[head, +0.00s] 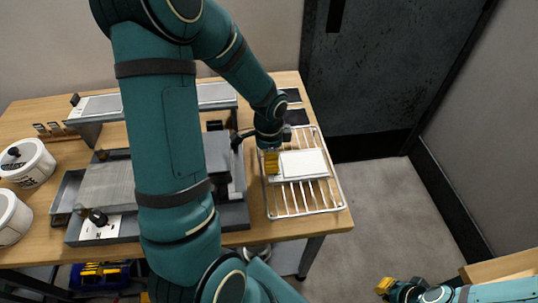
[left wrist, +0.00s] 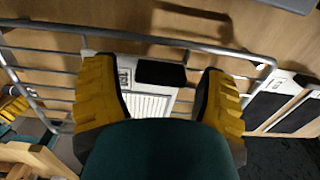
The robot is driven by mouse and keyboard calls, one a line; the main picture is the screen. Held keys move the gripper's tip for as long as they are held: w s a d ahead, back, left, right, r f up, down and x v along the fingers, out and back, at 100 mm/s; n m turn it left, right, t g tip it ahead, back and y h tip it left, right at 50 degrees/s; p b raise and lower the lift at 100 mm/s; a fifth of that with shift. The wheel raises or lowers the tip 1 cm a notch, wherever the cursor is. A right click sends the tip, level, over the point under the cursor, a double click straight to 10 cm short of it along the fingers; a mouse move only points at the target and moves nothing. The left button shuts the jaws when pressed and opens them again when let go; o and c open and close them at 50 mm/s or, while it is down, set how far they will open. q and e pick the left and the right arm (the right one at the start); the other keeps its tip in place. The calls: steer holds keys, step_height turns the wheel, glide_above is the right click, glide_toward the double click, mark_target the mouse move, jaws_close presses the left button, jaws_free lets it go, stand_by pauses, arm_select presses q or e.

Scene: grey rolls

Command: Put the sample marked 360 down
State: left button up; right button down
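A flat white sample (head: 304,163) lies on the wire rack (head: 300,210) at the right end of the table. In the left wrist view the sample (left wrist: 150,104) shows a ribbed light face, a black strip and a small printed number, too blurred to read surely. My left gripper (head: 271,162) is at the sample's left edge in the head view. In the left wrist view its two yellow fingers (left wrist: 155,72) stand wide apart with the sample between and below them. My right gripper (head: 401,286) is low at the bottom right, off the table; its finger opening is unclear.
Left of the rack stand a grey tray device (head: 110,185) and a raised grey shelf (head: 100,106). White tubs (head: 28,162) are at the far left. Dark pads (head: 296,117) lie behind the rack. Floor is clear right of the table, before a dark door (head: 385,80).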

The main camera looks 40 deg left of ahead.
arm_select(q)
steer(key=shift+r, duration=0.15)
steer(key=shift+r, duration=0.35)
step_height(320, 180, up, 11)
steer(key=p, duration=0.3)
steer(key=shift+r, duration=0.2)
